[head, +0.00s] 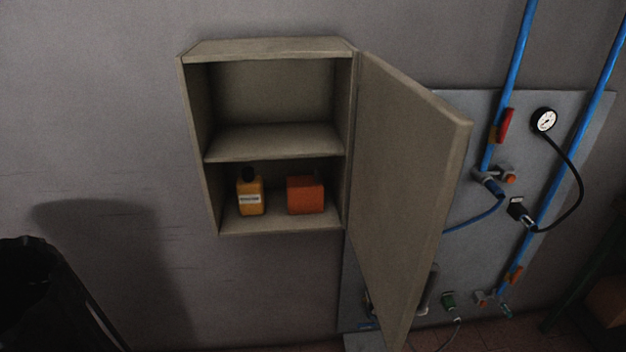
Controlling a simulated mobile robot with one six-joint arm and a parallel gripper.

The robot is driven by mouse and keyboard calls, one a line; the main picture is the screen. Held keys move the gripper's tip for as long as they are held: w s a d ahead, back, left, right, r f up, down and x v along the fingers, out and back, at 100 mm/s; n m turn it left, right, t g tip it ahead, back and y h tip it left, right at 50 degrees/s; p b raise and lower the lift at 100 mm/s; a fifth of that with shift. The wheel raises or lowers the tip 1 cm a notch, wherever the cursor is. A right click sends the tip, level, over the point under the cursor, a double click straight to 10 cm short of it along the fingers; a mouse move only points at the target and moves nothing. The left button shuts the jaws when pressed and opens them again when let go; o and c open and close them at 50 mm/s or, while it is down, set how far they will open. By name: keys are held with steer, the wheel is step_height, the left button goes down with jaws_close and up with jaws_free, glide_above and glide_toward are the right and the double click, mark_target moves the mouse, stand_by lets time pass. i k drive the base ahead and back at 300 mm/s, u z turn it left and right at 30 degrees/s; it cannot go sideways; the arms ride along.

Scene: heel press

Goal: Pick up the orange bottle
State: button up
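An orange-yellow bottle (251,196) with a black cap and a white label stands upright on the lower shelf of a wall cabinet (272,46). It is on the left side of that shelf, apart from a darker orange-red box-like item (306,195) to its right. The label's writing is too small to read. My gripper does not show in the head view.
The cabinet door (405,180) stands open to the right and sticks out from the wall. The upper shelf (270,142) is empty. Blue pipes (510,80) and a gauge (543,121) are at right. A black bin (40,300) stands at lower left.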

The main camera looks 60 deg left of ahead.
mark_target(249, 186)
steer(key=u, duration=0.05)
steer(key=k, duration=1.35)
steer(key=u, duration=2.4)
steer(key=i, duration=1.5)
